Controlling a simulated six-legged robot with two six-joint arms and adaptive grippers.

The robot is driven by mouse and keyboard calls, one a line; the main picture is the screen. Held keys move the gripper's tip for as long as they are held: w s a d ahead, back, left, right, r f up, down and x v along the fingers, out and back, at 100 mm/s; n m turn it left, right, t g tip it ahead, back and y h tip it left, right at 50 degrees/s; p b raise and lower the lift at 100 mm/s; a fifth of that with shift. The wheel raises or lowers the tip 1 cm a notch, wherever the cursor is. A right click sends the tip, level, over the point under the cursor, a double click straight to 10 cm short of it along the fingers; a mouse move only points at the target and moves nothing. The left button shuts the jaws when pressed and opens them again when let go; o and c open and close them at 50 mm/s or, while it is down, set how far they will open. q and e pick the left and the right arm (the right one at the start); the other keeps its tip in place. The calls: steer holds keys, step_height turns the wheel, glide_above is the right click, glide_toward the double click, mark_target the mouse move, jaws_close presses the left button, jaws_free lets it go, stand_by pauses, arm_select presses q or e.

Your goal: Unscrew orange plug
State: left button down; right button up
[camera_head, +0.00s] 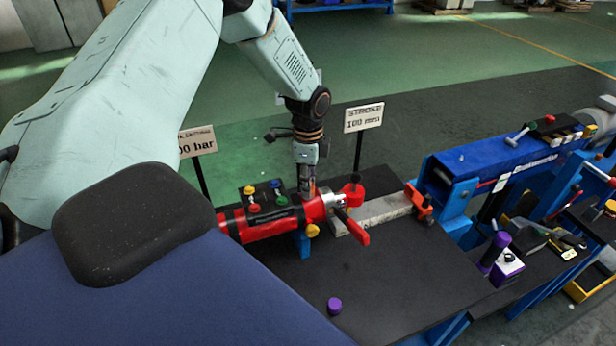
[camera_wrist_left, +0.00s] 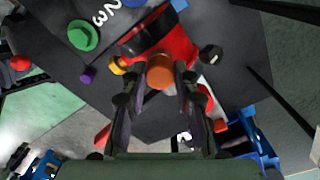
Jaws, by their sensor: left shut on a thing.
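The orange plug (camera_wrist_left: 160,74) sits on the side of the red cylinder (camera_wrist_left: 176,44) in the left wrist view. My left gripper (camera_wrist_left: 161,82) has its two fingers on either side of the plug and is shut on it. In the head view my left gripper (camera_head: 307,187) points down from above onto the red cylinder (camera_head: 262,221), which lies across the bench. The fingers mostly hide the plug there. My right gripper is in neither view.
The black bench top (camera_head: 395,275) has free room in front, apart from a purple cap (camera_head: 334,306). A yellow knob (camera_head: 312,230) and a red handle (camera_head: 352,226) stick out near the cylinder's end. A sign (camera_head: 364,117) on a post stands behind. A blue stand (camera_head: 500,165) is at right.

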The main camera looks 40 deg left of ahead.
arm_select(q)
steer(key=n+p, duration=0.3)
steer(key=shift+s+r, duration=0.1)
steer(key=shift+r, duration=0.1)
steer(key=shift+n, duration=0.7)
steer(key=shift+f+n+p, duration=0.15)
steer(key=shift+n+p, duration=0.15)
steer(key=shift+p, duration=0.05)
